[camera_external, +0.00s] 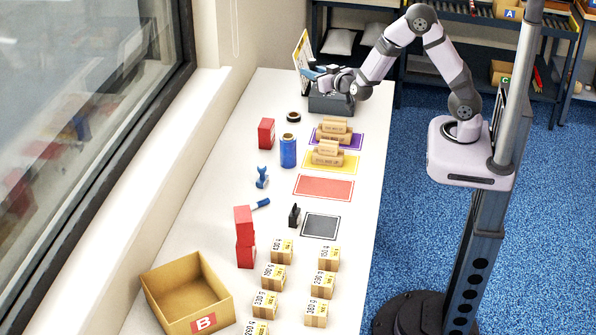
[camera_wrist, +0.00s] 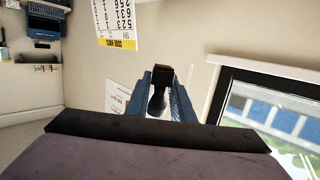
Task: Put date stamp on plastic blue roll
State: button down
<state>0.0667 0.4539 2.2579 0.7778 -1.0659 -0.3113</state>
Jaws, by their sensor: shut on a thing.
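My gripper (camera_external: 314,74) is at the far end of the white table, above a dark grey box. In the wrist view its blue fingers (camera_wrist: 163,92) are shut on a small black thing with a rounded handle (camera_wrist: 157,103), which looks like the date stamp. The held thing is too small to make out in the external view. The blue roll (camera_external: 288,151) stands upright on the table, nearer the camera than my gripper, apart from it. Nothing shows on top of the roll.
The dark grey box (camera_external: 331,103) stands below my gripper, with a calendar (camera_external: 303,55) behind. Near the roll are a red box (camera_external: 266,133), a black tape ring (camera_external: 293,117) and brown blocks on the yellow mat (camera_external: 347,168). An open carton (camera_external: 162,288) stands in front.

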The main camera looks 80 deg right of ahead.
jog(key=w+a+n+t+y, duration=0.3)
jog(key=w+a+n+y, duration=0.15)
jog(key=a, duration=0.35)
jog(key=n+t+y, duration=0.1)
jog(key=n+y, duration=0.3)
jog(key=y, duration=0.2)
send_over(288, 136)
notch_tip(288, 136, down, 3)
jog(key=shift+d+f+p, duration=0.1)
jog(key=shift+f+p, duration=0.65)
jog(key=shift+f, duration=2.45)
jog(key=shift+f, duration=0.1)
jog(key=shift+f+p, duration=0.55)
jog(key=shift+f, duration=1.25)
jog(key=shift+f, duration=0.2)
jog(key=c, duration=1.5)
grip_release()
jog(key=shift+c, duration=0.2)
